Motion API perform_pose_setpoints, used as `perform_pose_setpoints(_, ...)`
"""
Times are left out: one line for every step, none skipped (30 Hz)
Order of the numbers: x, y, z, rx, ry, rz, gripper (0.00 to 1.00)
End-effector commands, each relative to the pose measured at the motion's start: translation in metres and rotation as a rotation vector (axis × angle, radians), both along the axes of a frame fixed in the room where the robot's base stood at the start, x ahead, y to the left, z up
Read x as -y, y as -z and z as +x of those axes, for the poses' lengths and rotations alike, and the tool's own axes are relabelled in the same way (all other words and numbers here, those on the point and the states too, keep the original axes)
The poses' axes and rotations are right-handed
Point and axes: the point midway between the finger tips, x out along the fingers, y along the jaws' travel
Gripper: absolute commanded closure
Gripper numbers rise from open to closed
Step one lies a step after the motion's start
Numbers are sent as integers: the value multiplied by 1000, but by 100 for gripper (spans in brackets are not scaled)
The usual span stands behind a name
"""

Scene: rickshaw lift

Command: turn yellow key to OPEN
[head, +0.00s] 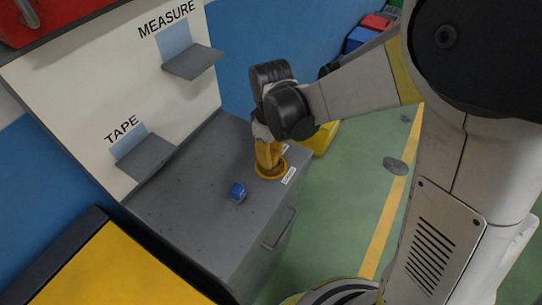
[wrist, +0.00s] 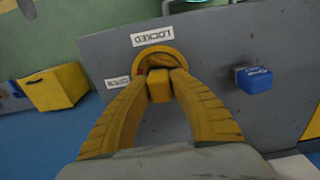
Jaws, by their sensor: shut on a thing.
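The yellow key (wrist: 159,90) stands in a round yellow ring (wrist: 158,55) on the grey cabinet top. My gripper (wrist: 160,78) has yellow fingers, one on each side of the key, and is shut on it. A LOCKED label (wrist: 152,36) lies beyond the ring in the wrist view. A second label (wrist: 117,82), probably OPEN, lies left of the ring, partly readable. In the head view my gripper (head: 268,153) points down at the ring (head: 271,171), and its fingers hide the key. The exact turn of the key is hard to tell.
A small blue block (head: 237,192) sits on the grey cabinet (head: 190,215) near the ring. A white board with TAPE (head: 145,157) and MEASURE (head: 193,62) shelves stands behind. A yellow bin (wrist: 55,87) is on the floor beyond the cabinet. Green floor is open to the right.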

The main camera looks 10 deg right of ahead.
Motion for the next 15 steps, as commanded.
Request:
perform_pose_setpoints(0,0,0,0,-4,0,100)
perform_pose_setpoints(0,0,0,0,-17,0,100)
perform_pose_setpoints(0,0,0,0,-50,0,100)
perform_pose_setpoints(0,0,0,0,-86,0,100)
perform_pose_setpoints(0,1,0,0,-126,0,100)
perform_pose_setpoints(0,1,0,0,-180,0,100)
perform_pose_setpoints(0,1,0,0,-217,0,100)
perform_pose_setpoints(0,1,0,0,-249,0,100)
perform_pose_setpoints(0,0,0,0,-282,0,100)
perform_pose_setpoints(0,0,0,0,-299,0,100)
perform_pose_setpoints(0,0,0,0,-310,0,100)
perform_pose_setpoints(0,0,0,0,-316,0,100)
perform_pose_setpoints(0,0,0,0,-317,0,100)
perform_pose_setpoints(0,0,0,0,-316,0,100)
perform_pose_setpoints(0,0,0,0,-316,0,100)
